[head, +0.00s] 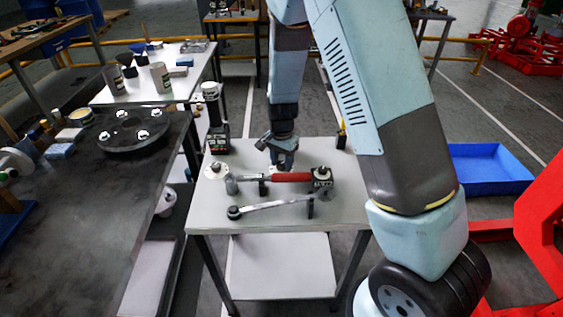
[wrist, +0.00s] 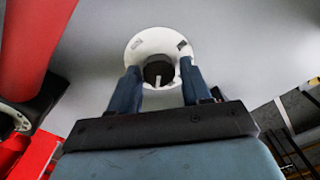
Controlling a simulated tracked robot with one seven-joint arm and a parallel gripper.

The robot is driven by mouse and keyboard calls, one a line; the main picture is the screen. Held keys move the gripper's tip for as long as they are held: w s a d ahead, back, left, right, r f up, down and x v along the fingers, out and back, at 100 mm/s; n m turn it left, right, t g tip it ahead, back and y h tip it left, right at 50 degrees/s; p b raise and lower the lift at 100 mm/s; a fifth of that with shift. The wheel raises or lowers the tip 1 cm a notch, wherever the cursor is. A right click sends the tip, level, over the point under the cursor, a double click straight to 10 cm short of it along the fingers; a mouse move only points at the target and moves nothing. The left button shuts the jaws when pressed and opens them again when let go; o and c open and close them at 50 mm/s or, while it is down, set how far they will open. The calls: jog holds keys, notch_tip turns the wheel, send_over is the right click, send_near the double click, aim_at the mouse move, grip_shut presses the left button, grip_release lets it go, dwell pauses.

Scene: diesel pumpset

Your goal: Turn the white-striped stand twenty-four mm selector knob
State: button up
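In the wrist view a white round disc (wrist: 145,45) carries a dark knob (wrist: 152,71) with a short white stripe. My gripper (wrist: 160,78) is open, with one blue finger on each side of the knob and a visible gap to it on both sides. The fingertips overlap the disc's lower part; I cannot tell whether they touch it. In the head view my gripper (head: 283,163) is low over the small grey table (head: 345,208), behind a red-handled wrench. I cannot make out the striped knob there.
The red-handled wrench (head: 292,177) lies close in front of my gripper. A dark block (head: 322,179) is to its right, a ratchet (head: 270,207) nearer. A white round piece (head: 216,170) and a dark device (head: 217,135) stand left. A dark workbench (head: 95,215) is further left.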

aim_at(282, 163)
jog(key=shift+o, duration=0.9)
jog(key=shift+s, duration=0.1)
notch_tip(282, 163, up, 14)
jog(key=shift+f, duration=0.2)
